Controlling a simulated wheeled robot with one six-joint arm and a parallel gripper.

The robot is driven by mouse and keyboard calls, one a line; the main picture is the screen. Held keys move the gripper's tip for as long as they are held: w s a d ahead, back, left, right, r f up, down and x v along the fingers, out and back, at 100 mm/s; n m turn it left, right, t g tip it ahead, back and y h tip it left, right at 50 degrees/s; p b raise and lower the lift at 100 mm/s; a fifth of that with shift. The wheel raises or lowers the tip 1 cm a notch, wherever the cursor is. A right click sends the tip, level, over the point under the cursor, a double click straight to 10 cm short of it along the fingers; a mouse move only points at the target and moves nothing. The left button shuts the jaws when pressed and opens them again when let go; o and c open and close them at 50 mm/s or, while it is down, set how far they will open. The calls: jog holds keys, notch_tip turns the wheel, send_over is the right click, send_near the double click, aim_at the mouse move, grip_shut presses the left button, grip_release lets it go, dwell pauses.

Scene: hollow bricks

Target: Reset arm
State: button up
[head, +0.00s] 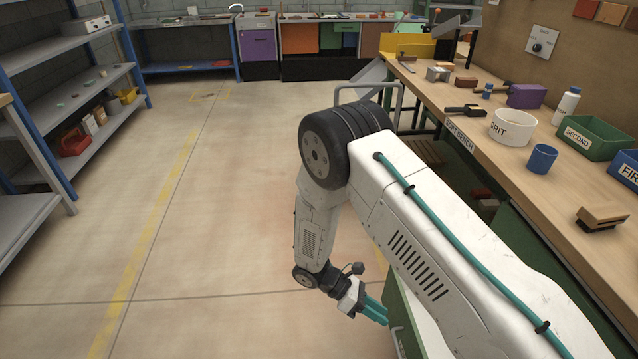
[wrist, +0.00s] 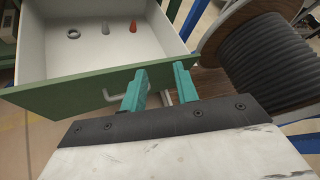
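My arm crosses the head view, bent down at the elbow, with my gripper (head: 374,310) low beside the workbench. In the wrist view my gripper (wrist: 160,80) has its two teal fingers apart, with no object held between them. The fingertips are at the green front of an open drawer (wrist: 75,97), close to its metal handle (wrist: 112,97). The left finger hides part of the handle, and I cannot tell whether they touch.
The drawer holds a grey ring (wrist: 73,33), a grey piece (wrist: 106,28) and a red piece (wrist: 133,27). A cable spool (wrist: 262,55) stands right of it. The workbench (head: 480,150) carries bins and tools. Shelves (head: 70,105) line the left; the floor (head: 220,200) between is clear.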

jog(key=s+d+r+m+y, duration=0.15)
jog(key=r+m+y, duration=0.35)
jog(key=r, duration=0.8)
jog(key=s+d+r+m+y, duration=0.15)
jog(key=r+m, duration=0.45)
jog(key=r, duration=0.8)
jog(key=s+d+r+m+t+y, duration=0.2)
jog(key=s+d+r+m+t, duration=0.1)
jog(key=s+r, duration=0.4)
jog(key=s+d+r+m+t+y, duration=0.3)
jog(key=s+r, duration=0.4)
jog(key=r, duration=0.4)
jog(key=d+m+t, duration=0.1)
jog(key=d+m, duration=0.1)
jog(key=shift+d, duration=0.3)
